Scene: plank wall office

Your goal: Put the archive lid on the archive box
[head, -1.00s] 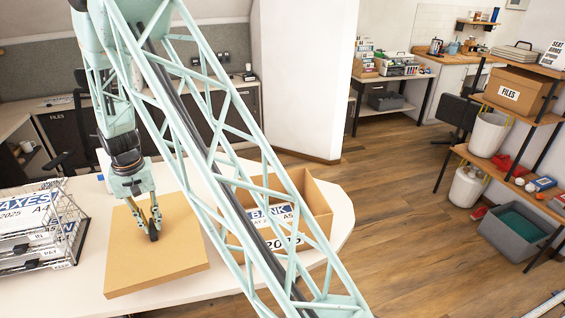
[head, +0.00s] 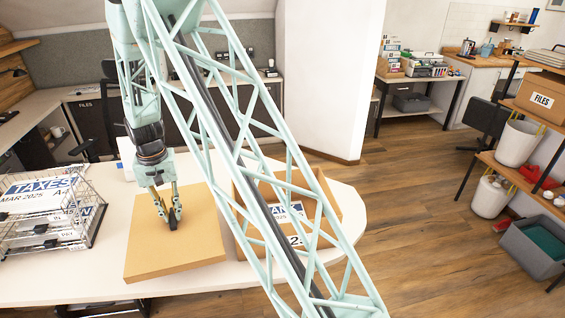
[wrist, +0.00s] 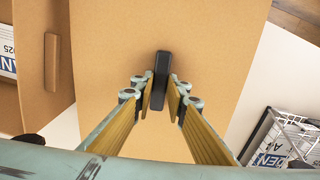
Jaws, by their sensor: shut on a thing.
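The archive lid (head: 190,250) is a flat brown cardboard panel with a dark handle (head: 174,215) near its middle. It lies at or just over the white table; I cannot tell if there is a gap. My gripper (head: 171,221) points down, shut on the handle. In the wrist view the handle (wrist: 161,75) stands between my fingertips (wrist: 156,92), with the lid (wrist: 220,45) beneath. The archive box (head: 291,211), brown with a white and blue label, stands right of the lid, partly hidden by my arm truss. Part of the box (wrist: 35,100) shows at the wrist view's left.
A wire letter tray (head: 95,215) with papers stands left of the lid. The white table (head: 110,288) has a little bare room around lid and box. A shelf with a FILES box (head: 541,92) and a grey crate (head: 530,248) are at the far right.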

